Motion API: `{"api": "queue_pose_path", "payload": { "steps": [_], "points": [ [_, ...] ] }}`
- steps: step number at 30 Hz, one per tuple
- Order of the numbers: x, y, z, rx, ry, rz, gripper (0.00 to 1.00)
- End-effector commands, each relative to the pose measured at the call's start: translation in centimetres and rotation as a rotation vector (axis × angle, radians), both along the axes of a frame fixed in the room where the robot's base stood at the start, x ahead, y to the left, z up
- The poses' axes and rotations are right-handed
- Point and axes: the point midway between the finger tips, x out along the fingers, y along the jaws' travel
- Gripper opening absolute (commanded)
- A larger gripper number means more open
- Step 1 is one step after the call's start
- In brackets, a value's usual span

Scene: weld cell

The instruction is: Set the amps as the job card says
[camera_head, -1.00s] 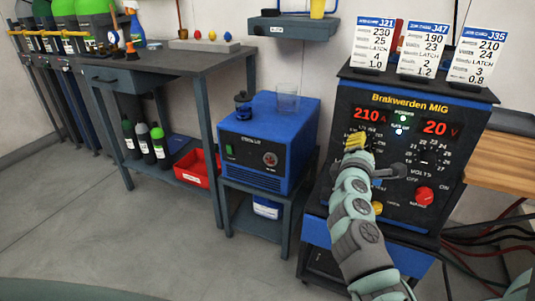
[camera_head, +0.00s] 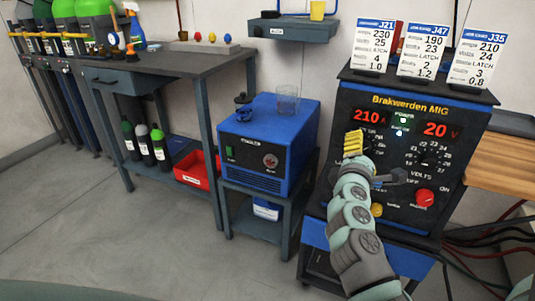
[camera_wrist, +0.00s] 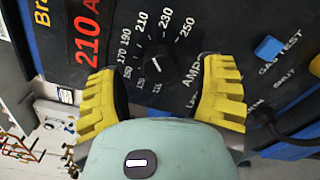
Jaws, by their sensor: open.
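The blue-and-black welder (camera_head: 400,99), marked Brakwerden MIG, shows 210 A on its red amps display (camera_head: 368,117) and 20 V on its volts display (camera_head: 441,129). In the wrist view the black amps knob (camera_wrist: 157,60) sits in a printed scale, between and beyond my yellow fingers. My gripper (camera_head: 353,143) is open and empty in front of the panel, hiding the knob in the head view; the wrist view shows both fingers apart (camera_wrist: 160,85). Job cards J21 (camera_head: 373,47), J47 (camera_head: 423,50) and J35 (camera_head: 478,58) stand on top, with first lines 230, 190 and 210.
A volts knob (camera_head: 428,155) and a red knob (camera_head: 425,196) are right of my gripper. A blue gas test button (camera_wrist: 268,48) is near my right finger in the wrist view. Another blue machine (camera_head: 262,150) stands left. Cables (camera_head: 475,250) hang at right; the left floor is clear.

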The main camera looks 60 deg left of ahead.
Motion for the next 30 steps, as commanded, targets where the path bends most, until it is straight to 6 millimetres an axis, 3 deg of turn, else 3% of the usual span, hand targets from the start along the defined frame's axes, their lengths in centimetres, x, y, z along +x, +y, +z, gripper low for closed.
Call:
{"api": "queue_pose_path", "payload": {
  "steps": [15, 21, 30],
  "points": [
    [-7.6, -4.3, -0.2, -0.004, 0.005, 0.01, 0.69],
    [-8.9, -5.1, -0.2, -0.005, 0.004, 0.008, 0.69],
    [-9.0, -5.3, -0.2, -0.003, 0.004, 0.004, 0.69]
  ]
}}
